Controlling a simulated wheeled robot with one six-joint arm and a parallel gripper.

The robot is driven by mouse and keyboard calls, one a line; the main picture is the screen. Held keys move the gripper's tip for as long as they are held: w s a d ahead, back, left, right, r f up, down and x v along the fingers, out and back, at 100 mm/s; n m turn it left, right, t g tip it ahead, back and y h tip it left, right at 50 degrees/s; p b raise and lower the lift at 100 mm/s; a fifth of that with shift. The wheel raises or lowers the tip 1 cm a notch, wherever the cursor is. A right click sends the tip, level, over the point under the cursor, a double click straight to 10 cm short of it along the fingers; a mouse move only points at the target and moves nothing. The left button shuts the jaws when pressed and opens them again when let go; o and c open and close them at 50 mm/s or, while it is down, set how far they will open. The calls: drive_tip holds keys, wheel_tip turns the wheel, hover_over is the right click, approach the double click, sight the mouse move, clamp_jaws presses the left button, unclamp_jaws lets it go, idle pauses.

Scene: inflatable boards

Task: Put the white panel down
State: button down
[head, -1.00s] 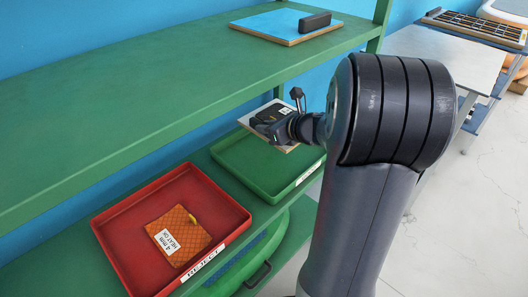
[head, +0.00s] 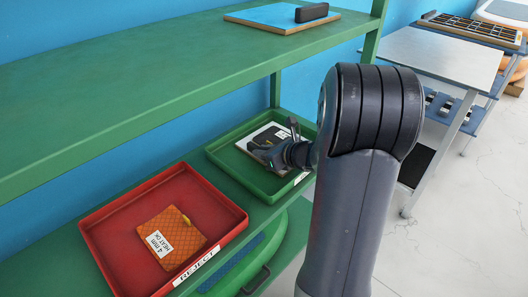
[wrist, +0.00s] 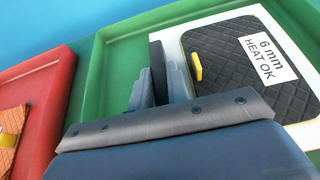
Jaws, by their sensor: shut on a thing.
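The white panel (head: 267,127) carries a black quilted pad and is low inside the green tray (head: 216,155) on the lower shelf. In the wrist view the panel (wrist: 297,112) shows a pad labelled "6 mm HEAT OK" with a yellow tab (wrist: 195,66). My gripper (head: 262,151) is shut on the panel near its left side. The wrist view shows the finger parts (wrist: 160,80) beside the pad. Whether the panel's underside touches the tray floor is hidden.
A red tray (head: 101,222) marked REJECT stands left of the green tray, with an orange quilted pad (head: 180,228) in it. The upper shelf (head: 120,95) overhangs behind and holds a blue board (head: 265,15) with a dark block. A grey table (head: 440,50) stands at right.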

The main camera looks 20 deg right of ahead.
drive_tip(key=c, duration=1.4)
unclamp_jaws()
drive_tip(key=shift+f, duration=0.1)
drive_tip(key=shift+o, duration=0.2)
drive_tip(key=shift+r, duration=0.25)
drive_tip(key=p+v, duration=0.3)
drive_tip(key=v, duration=0.9)
drive_tip(key=shift+f, duration=0.15)
